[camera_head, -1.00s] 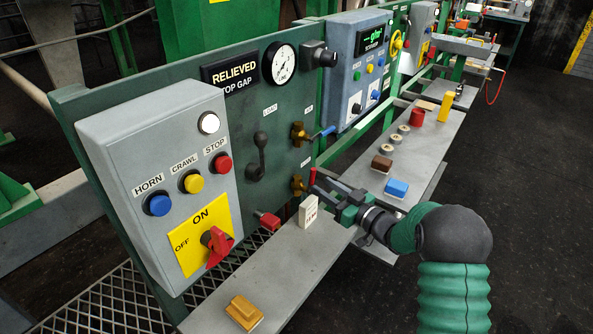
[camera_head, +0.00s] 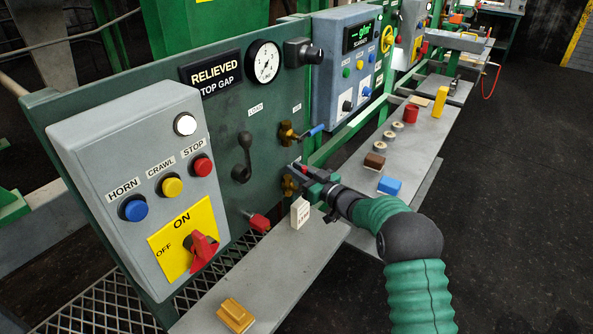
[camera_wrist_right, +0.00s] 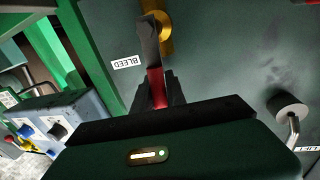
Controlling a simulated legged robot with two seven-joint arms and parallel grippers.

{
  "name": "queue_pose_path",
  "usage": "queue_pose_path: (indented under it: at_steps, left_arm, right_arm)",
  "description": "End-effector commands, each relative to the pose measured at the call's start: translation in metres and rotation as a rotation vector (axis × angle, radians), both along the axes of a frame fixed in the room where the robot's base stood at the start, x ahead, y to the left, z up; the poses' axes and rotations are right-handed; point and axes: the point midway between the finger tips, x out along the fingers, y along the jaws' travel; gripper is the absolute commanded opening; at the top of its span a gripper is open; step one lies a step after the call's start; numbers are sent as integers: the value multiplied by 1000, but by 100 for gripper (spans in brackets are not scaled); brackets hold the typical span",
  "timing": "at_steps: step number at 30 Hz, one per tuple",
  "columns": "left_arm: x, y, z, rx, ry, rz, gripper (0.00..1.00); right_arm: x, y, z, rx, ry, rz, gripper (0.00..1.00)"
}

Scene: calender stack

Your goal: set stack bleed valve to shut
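The bleed valve is a brass fitting (camera_head: 289,186) low on the right part of the green panel, with a red handle (camera_head: 304,169) mostly hidden by my right gripper (camera_head: 300,174). In the right wrist view the brass body (camera_wrist_right: 165,32) shows beside the BLEED label (camera_wrist_right: 127,62). My left gripper is not in view.
A second brass valve with a blue handle (camera_head: 312,131) sits just above. A white tag block (camera_head: 300,212) stands on the shelf (camera_head: 262,276) below my gripper. A red-tipped knob (camera_head: 257,222) and black load lever (camera_head: 243,158) are to the left.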

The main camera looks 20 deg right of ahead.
Motion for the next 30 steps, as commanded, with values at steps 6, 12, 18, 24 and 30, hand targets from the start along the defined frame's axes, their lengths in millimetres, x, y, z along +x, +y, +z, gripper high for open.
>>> queue_pose_path:
  at_steps: [6, 12, 18, 24, 30]
  left_arm:
    - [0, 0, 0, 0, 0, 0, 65]
    - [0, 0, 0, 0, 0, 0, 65]
    - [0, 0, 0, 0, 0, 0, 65]
    - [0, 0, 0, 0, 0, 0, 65]
    - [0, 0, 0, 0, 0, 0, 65]
  right_arm:
    - [0, 1, 0, -3, 1, -2, 0]
    - [0, 1, 0, -2, 0, 0, 0]
    - [1, 2, 1, -1, -2, 0, 0]
    - [1, 1, 2, -1, -4, 0, 0]
    - [1, 1, 3, -1, -5, 0, 0]
